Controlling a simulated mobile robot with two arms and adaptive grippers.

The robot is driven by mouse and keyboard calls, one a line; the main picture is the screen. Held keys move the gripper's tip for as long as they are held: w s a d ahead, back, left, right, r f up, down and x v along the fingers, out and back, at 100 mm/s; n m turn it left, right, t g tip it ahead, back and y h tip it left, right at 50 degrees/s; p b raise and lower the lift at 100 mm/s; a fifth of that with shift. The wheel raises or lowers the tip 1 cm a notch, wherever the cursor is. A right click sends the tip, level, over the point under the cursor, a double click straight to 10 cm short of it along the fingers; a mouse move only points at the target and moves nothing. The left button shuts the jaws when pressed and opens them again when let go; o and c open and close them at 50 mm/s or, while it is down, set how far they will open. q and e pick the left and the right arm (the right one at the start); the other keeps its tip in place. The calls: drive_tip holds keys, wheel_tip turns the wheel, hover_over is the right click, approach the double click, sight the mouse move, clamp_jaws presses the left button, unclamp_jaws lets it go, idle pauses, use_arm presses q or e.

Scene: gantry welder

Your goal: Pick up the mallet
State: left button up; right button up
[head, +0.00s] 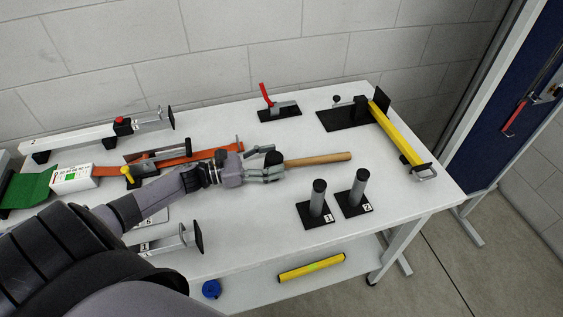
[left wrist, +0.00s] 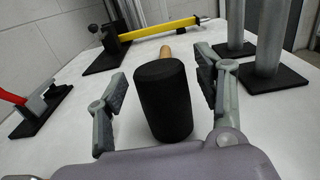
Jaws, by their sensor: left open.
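The mallet has a black cylindrical head and a light wooden handle. In the left wrist view its black head (left wrist: 163,100) lies between the spread fingers of my left gripper (left wrist: 160,98), with a gap on the finger sides. The handle points away behind it. In the head view the mallet's wooden handle (head: 318,159) extends to the right from my left gripper (head: 270,166), and the head is mostly hidden by the gripper. The mallet lies on the white table (head: 240,225). My left gripper is open. My right gripper is not in view.
A red-handled toggle clamp (head: 280,111) and a yellow bar (head: 398,133) are behind. Orange and white clamps (head: 85,137) lie left. A yellow tube (head: 312,267) is on the lower shelf.

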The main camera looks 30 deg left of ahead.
use_arm(q)
drive_tip(key=shift+c, duration=0.4)
clamp_jaws()
idle(0.4)
